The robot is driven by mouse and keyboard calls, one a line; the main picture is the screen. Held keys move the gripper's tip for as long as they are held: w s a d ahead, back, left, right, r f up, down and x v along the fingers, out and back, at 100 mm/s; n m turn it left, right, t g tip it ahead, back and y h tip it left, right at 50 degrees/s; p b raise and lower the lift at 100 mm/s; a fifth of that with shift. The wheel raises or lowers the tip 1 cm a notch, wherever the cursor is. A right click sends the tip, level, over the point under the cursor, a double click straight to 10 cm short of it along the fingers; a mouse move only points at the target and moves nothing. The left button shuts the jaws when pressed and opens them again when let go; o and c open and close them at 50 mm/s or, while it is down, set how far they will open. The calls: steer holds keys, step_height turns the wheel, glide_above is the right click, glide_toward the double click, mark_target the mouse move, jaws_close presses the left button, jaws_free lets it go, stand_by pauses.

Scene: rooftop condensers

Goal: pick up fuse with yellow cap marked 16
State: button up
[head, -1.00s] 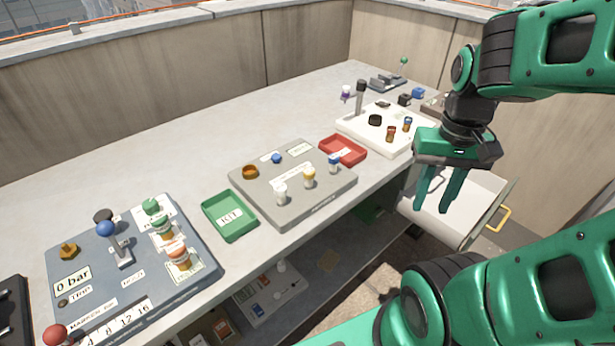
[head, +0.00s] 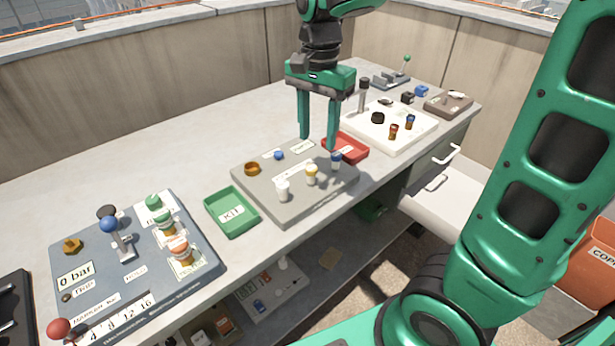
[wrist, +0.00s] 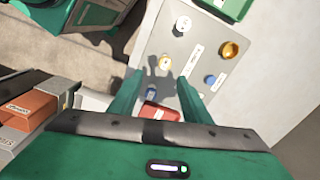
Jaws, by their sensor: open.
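A small fuse with a yellow cap (head: 311,172) stands upright on the grey board (head: 262,197), between a white-capped fuse (head: 283,190) and a blue-capped fuse (head: 336,159). It also shows in the wrist view (wrist: 165,63); I cannot read a number on its cap. My gripper (head: 318,142) points down above the board's far right part, open and empty, apart from the fuses. In the wrist view, my gripper (wrist: 157,82) has the yellow-capped fuse just beyond the line of its fingertips, roughly between them.
A green tray (head: 253,229) lies left of the board and a red tray (head: 364,157) right of it. A white board (head: 412,139) with small parts stands farther right. A blue-grey panel (head: 205,217) with a lever is at left.

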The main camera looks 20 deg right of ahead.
mark_target(312, 167)
steer(key=f, duration=0.5)
steer(key=shift+w+a+f, duration=0.1)
steer(key=shift+a+f, duration=0.1)
steer(key=shift+f, duration=0.05)
steer(key=shift+w+a+f, duration=0.15)
steer(key=shift+f, duration=1.15)
steer(key=shift+w+a+f, duration=0.1)
steer(key=shift+f, duration=1.2)
jaws_close()
